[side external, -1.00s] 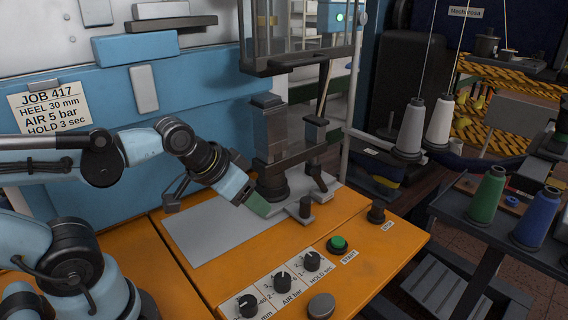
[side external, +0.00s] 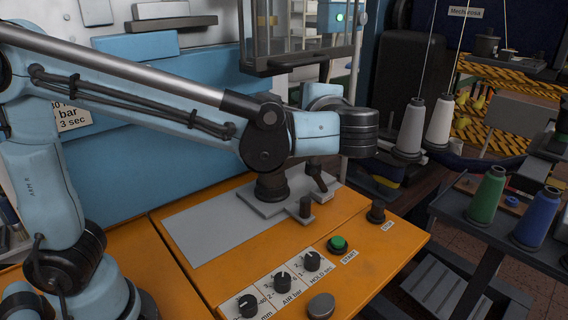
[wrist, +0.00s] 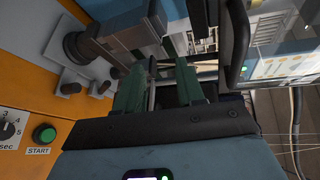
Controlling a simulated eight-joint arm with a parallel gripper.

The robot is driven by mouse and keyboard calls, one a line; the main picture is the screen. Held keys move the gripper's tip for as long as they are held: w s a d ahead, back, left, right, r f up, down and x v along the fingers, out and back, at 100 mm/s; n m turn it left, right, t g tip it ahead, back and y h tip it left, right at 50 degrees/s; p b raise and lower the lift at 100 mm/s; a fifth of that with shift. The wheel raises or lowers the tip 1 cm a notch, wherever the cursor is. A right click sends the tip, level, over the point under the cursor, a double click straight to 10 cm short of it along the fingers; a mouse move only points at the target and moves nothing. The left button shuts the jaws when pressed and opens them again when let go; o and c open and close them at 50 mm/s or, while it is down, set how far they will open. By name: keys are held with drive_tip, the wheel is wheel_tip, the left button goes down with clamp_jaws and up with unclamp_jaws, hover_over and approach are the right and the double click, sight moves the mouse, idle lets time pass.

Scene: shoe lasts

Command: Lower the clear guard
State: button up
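The clear guard (side external: 290,38) is a dark-framed box with see-through panels at the top of the side view. It hangs raised above the press column, and its dark lower rail (side external: 300,62) is well above the bench. My gripper (wrist: 160,72) shows in the wrist view with two green fingers apart. A thin grey bar shows in the gap between them; I cannot tell whether it lies between the fingers or beyond them. In the side view my forearm and wrist hide the fingers and most of the press column. Contact with the guard cannot be seen.
The orange bench holds a green START button (side external: 337,243), a dark STOP knob (side external: 376,212) and several dials (side external: 283,280). The press base (side external: 272,203) stands behind them. Thread cones (side external: 410,128) and a dark rack (side external: 480,225) are at the right.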

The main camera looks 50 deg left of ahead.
sight(311, 63)
drive_tip(key=d+r+n+t+y, duration=0.1)
drive_tip(key=d+r+y, duration=0.45)
drive_tip(key=d, duration=0.25)
drive_tip(key=shift+h, duration=0.45)
drive_tip(key=x, duration=1.1)
drive_tip(key=shift+s+a, duration=0.15)
drive_tip(key=shift+a, duration=0.1)
clamp_jaws()
